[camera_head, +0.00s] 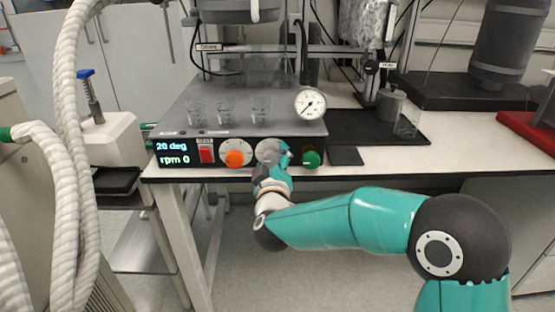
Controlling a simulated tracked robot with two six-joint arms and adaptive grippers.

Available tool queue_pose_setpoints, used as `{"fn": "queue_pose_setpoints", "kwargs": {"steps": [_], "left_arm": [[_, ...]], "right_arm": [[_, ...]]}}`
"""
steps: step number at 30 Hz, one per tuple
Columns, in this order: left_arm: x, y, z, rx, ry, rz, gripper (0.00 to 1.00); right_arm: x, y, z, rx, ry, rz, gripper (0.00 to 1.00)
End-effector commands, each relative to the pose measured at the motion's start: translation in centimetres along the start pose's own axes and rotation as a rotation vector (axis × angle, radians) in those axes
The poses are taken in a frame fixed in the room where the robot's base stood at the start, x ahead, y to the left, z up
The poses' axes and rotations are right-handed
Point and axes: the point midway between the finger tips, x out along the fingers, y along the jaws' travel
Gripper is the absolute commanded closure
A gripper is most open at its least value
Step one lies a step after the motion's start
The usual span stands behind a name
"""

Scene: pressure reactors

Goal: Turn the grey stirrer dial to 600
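The grey stirrer dial (267,149) is on the front panel of the reactor unit (225,105), between an orange dial (236,153) and a green dial (311,158). The display (173,154) reads "20 deg" and "rpm 0". My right gripper (277,160) is right in front of the grey dial and covers its lower and right parts. I cannot tell whether its fingers touch the dial or how far they are apart. My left gripper is not in view.
A red switch (206,152) sits left of the orange dial. Several small glasses (227,109) and a pressure gauge (310,103) are at the top of the unit. A black tray (377,127) lies to the right. White ribbed hoses (75,180) run down the left side.

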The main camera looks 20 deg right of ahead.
Motion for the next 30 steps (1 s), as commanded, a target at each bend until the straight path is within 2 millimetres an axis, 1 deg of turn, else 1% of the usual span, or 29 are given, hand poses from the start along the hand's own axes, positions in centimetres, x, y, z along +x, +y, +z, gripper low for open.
{"fn": "queue_pose_setpoints", "kwargs": {"steps": [1,8,9,11,12,15,22,30], "left_arm": [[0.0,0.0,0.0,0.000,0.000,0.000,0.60],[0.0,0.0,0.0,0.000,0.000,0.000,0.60],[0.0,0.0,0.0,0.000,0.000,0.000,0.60],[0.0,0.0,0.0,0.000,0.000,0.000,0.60],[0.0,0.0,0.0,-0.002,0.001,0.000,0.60],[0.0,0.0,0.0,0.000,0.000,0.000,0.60],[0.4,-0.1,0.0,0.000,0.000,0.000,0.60],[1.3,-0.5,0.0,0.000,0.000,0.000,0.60]], "right_arm": [[0.0,0.0,0.0,0.000,0.000,0.000,0.36],[0.0,0.0,0.0,0.000,0.000,0.000,0.75],[0.0,0.0,0.0,0.000,0.000,0.000,0.81],[0.0,0.0,0.0,0.000,0.000,0.000,0.90],[0.3,0.9,1.0,0.000,-0.003,0.002,0.90],[0.1,0.4,0.4,0.005,-0.002,0.005,0.90],[0.0,0.2,0.0,0.055,0.001,0.006,0.90],[-0.1,0.1,-0.2,0.218,0.008,0.005,0.90]]}}
